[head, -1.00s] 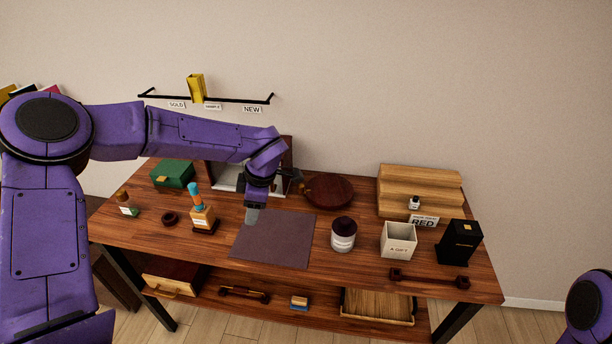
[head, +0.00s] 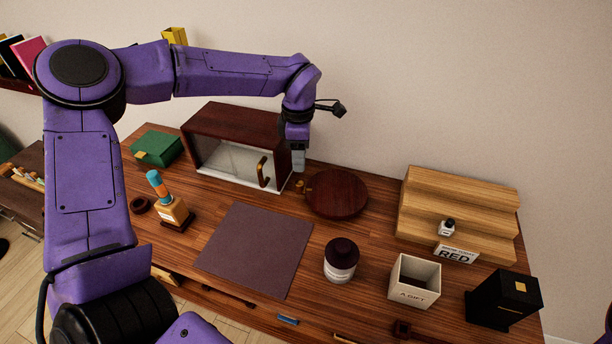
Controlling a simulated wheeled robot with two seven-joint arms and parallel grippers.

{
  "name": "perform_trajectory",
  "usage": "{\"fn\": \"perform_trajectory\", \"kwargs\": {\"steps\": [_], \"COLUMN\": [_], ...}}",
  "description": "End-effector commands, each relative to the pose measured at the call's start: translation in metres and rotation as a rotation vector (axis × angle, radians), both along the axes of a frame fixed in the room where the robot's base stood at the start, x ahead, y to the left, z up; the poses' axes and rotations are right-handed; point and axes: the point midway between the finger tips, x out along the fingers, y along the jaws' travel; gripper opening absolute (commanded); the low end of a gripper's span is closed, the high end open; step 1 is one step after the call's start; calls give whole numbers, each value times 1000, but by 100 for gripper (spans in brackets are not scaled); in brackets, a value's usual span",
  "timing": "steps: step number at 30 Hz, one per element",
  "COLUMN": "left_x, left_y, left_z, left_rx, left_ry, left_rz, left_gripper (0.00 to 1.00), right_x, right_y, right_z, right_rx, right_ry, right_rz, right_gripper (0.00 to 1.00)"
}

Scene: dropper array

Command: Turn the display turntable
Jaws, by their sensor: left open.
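The display turntable (head: 337,193) is a round, dark red-brown wooden disc lying flat at the back middle of the table. A small brass-coloured knob (head: 301,185) shows at its left edge. My left gripper (head: 298,168) points down just left of and behind the turntable, close to the knob. It is open and empty, and its fingertips look apart from the disc, though the exact gap is hard to tell. My right gripper is not in view.
A wooden cabinet with a glass front (head: 235,148) stands directly left of my left gripper. A stepped wooden stand (head: 459,212) is to the right. A dark-lidded jar (head: 341,260) and white box (head: 414,281) stand in front. The purple-brown mat (head: 254,248) is bare.

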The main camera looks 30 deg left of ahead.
Motion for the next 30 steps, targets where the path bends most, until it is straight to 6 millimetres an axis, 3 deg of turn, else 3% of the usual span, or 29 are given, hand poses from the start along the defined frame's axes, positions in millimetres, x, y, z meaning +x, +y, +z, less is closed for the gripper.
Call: {"fn": "perform_trajectory", "kwargs": {"steps": [6,12,23,28,30], "left_x": [-2,-1,-1,-1,-1], "left_y": [0,0,0,0,0], "left_z": [-47,-83,-94,-94,-94], "left_rx": [1,1,1,1,1], "left_ry": [6,4,0,0,0], "left_rz": [-1,0,0,0,0], "left_gripper": [51,51,51,0,0], "right_x": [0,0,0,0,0], "right_y": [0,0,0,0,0], "right_z": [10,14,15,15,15], "right_rx": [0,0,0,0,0], "right_ry": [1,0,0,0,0], "right_rz": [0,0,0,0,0], "right_gripper": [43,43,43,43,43]}}
